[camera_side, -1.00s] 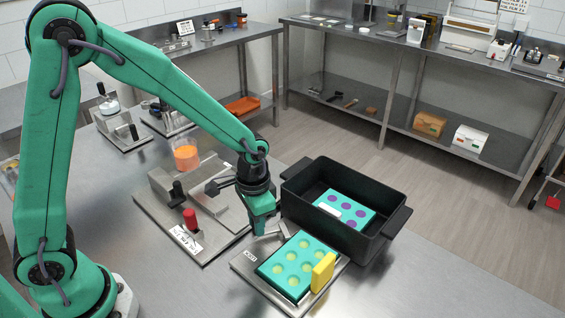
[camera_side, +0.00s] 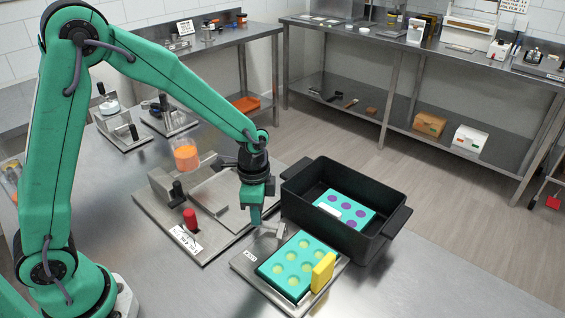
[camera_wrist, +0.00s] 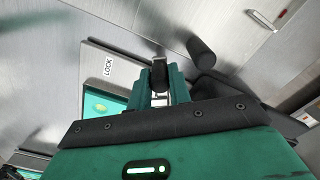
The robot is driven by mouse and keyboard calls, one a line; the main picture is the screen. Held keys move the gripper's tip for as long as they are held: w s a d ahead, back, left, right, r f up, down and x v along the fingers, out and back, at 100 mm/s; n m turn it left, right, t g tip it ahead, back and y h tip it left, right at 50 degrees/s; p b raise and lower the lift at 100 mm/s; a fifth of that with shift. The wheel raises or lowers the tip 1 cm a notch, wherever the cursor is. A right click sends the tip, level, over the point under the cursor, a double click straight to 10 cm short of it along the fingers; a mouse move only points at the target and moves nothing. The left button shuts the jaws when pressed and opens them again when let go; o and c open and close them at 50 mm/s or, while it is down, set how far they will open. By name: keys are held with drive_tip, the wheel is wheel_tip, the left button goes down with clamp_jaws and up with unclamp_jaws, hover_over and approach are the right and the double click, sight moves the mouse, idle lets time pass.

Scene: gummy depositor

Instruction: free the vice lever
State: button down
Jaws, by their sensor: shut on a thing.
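The vice (camera_side: 238,262) is a grey plate on the steel table, with a teal mould (camera_side: 298,265) of pale green cavities and a yellow block (camera_side: 322,272) on it. A small grey metal piece (camera_side: 281,230) stands at its back edge. My gripper (camera_side: 256,217) is above and behind that edge, pointing down. In the wrist view, its green fingers (camera_wrist: 160,88) are shut on a dark rounded knob (camera_wrist: 158,72), which looks like the end of the vice lever. The rest of the lever is mostly hidden by the fingers. The LOCK label (camera_wrist: 108,66) shows on the plate.
A black tray (camera_side: 293,196) with a purple-dotted teal mould (camera_side: 345,209) stands close to the right of my gripper. A metal fixture (camera_side: 205,257) with a red knob (camera_side: 190,218) and an orange-filled beaker (camera_side: 186,156) lies left. The front right table is clear.

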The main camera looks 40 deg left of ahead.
drive_tip(key=c, duration=1.3)
unclamp_jaws()
drive_tip(key=shift+r, duration=0.1)
drive_tip(key=shift+r, duration=3.8)
drive_tip(key=shift+r, duration=0.1)
drive_tip(key=shift+s+a+r, duration=0.2)
drive_tip(key=shift+r, duration=0.2)
drive_tip(key=s+a+r+n+t, duration=0.2)
drive_tip(key=s+r+n, duration=0.1)
drive_tip(key=s, duration=0.2)
drive_tip(key=s+a+r+n+t, duration=0.1)
drive_tip(key=s+a+r+n, duration=0.1)
drive_tip(key=s+r+n, duration=0.2)
drive_tip(key=s+a+r+n+t, duration=0.2)
drive_tip(key=s+a+r+n, duration=0.1)
drive_tip(key=s, duration=0.4)
drive_tip(key=shift+s+r+t, duration=0.1)
drive_tip(key=shift+r+t, duration=0.2)
drive_tip(key=shift+r, duration=0.25)
